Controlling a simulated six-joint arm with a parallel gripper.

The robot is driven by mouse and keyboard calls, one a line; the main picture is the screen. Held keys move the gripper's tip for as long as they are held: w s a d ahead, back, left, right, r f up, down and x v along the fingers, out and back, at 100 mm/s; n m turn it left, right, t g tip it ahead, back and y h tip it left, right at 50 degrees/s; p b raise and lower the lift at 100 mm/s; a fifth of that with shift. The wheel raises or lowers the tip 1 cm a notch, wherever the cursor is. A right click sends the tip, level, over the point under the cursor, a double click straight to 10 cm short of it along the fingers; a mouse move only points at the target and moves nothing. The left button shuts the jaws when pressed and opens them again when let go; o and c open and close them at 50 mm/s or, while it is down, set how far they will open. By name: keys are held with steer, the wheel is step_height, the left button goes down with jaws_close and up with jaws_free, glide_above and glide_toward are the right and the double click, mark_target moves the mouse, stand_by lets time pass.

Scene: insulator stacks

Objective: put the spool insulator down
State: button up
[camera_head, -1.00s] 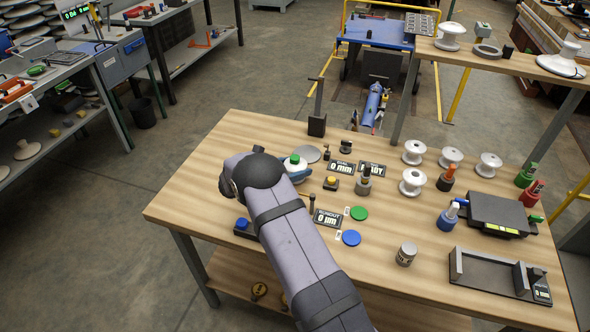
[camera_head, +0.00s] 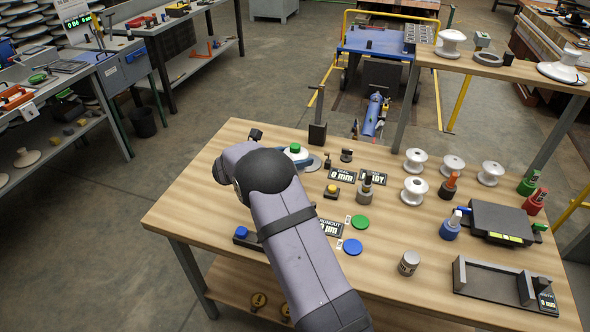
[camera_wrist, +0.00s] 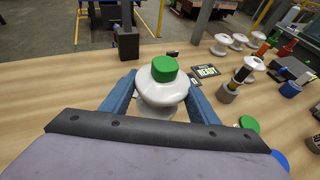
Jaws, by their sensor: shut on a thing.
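My gripper (camera_wrist: 160,97) is shut on a white spool insulator (camera_wrist: 161,100) with a green cap on top, one blue finger on each side. The spool stands upright between the fingers. In the head view its green-capped top (camera_head: 294,149) shows just beyond my arm, in front of a grey round disc (camera_head: 313,162) on the table. The arm hides most of the gripper and the spool's lower part there. Whether its base touches the disc or table cannot be told.
Several white spools (camera_head: 452,165) stand on the wooden table (camera_head: 390,285) at the right. Dark displays (camera_head: 341,175), a yellow-button box (camera_head: 331,191) and a dark upright stand (camera_head: 317,130) are near the gripper. Green (camera_head: 360,222) and blue (camera_head: 352,246) discs lie nearer the front.

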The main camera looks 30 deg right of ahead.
steer(key=shift+r, duration=1.25)
steer(key=s+d+f+m+g+b, duration=0.25)
steer(key=d+b, duration=0.25)
steer(key=d, duration=0.6)
steer(key=w+a+r+n+t+y, duration=0.1)
steer(key=w+n+t, duration=0.2)
steer(key=w, duration=0.2)
steer(key=w+a+r+n+t+y, duration=0.1)
steer(key=w+r+n+t, duration=0.1)
steer(key=w, duration=0.3)
steer(key=shift+w+r+n+t, duration=0.25)
steer(key=shift+w+n+t, duration=0.15)
steer(key=shift+n+t, duration=0.2)
steer(key=shift+f+b, duration=0.4)
steer(key=shift+f, duration=4.6)
steer(key=shift+f, duration=0.15)
steer(key=shift+c, duration=0.2)
steer(key=o, duration=1.4)
steer(key=shift+f, duration=0.1)
